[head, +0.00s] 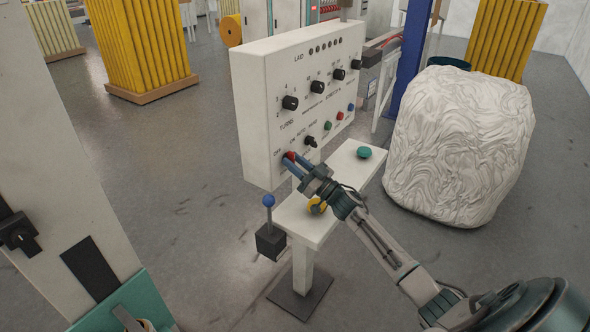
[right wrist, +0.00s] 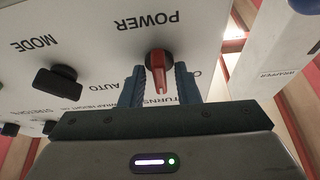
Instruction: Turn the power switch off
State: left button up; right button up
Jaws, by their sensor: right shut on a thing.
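The power switch is a red rotary knob (right wrist: 160,66) under the label POWER in the right wrist view. In the head view the red knob (head: 290,156) shows at the lower left of the white control panel (head: 262,110). My right gripper (head: 294,162) reaches up to the panel there. In the right wrist view its two blue ribbed fingers (right wrist: 160,86) stand on either side of the knob, shut on it. The knob's pointer faces down between the fingers in that view. My left gripper does not show.
A black MODE knob (right wrist: 56,80) sits beside the power switch. Below the panel is a white shelf (head: 340,180) with a green button (head: 364,152) and a yellow part (head: 317,206). A blue-topped lever (head: 268,201) stands at its left. A white wrapped bale (head: 460,140) stands to the right.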

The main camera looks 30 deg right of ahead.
jog(key=n+g+y+b, duration=0.1)
jog(key=n, duration=0.3)
jog(key=n+g+y+b, duration=0.2)
jog(key=n, duration=0.3)
jog(key=n+g+y+b, duration=0.1)
jog(key=n+y, duration=0.1)
jog(key=n, duration=0.2)
jog(key=shift+d+n+g+b, duration=0.15)
jog(key=shift+n+g+b, duration=0.15)
jog(key=shift+n+b, duration=0.1)
jog(key=o, duration=0.6)
jog(key=shift+w, duration=0.1)
jog(key=b+v, duration=0.4)
jog(key=v, duration=0.6)
jog(key=shift+s+d+f, duration=0.2)
jog(key=shift+s+d, duration=0.05)
jog(key=shift+d, duration=0.05)
